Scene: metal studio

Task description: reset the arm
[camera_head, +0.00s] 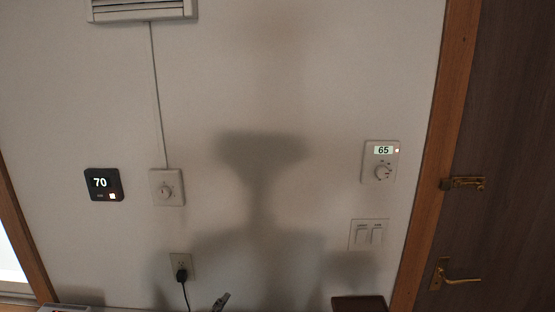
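The task names my arm and no other object. A small grey tip (221,302) pokes up at the bottom edge, left of centre, and leans to the upper right. It looks like the end of my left gripper, but too little of it shows to tell its opening or whether it holds anything. It appears in front of the wall, just right of a black cord. My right gripper is not in view.
A wooden door (515,120) stands right. A dark brown object (359,304) shows below.

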